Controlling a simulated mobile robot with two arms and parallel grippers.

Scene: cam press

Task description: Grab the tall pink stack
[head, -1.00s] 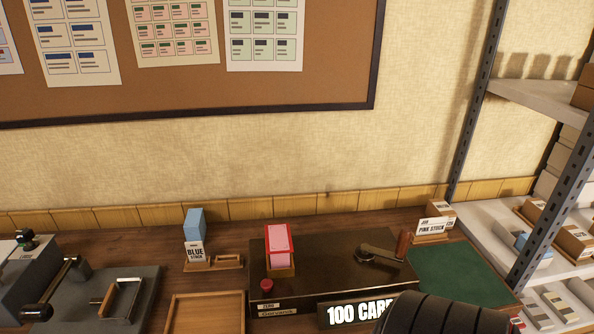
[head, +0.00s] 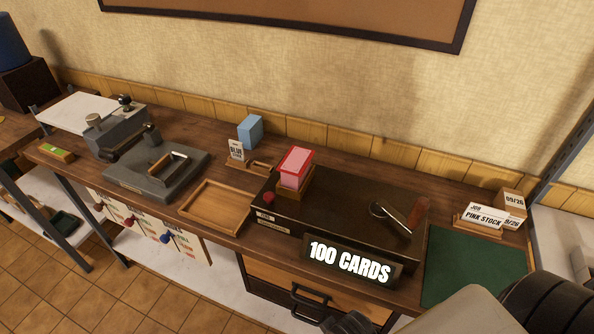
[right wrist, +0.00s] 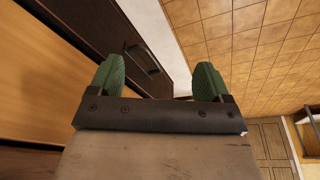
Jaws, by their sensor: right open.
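The tall pink stack (head: 296,168) stands upright in a small wooden holder on top of the dark card counter (head: 340,215) in the head view. Its top is pink with a red border. My right gripper shows in the right wrist view (right wrist: 158,80), with two green fingers spread apart and nothing between them. It is in front of the bench drawers, away from the stack. In the head view my right arm enters at the lower right, and its fingertips are not clear. My left gripper is not in view.
A blue stack (head: 250,129) stands behind an empty wooden tray (head: 215,207). A grey press (head: 155,165) is at the left. A crank handle (head: 400,215) sits right of the pink stack. A green mat (head: 463,267) and a "PINK STOCK" sign (head: 485,217) are further right.

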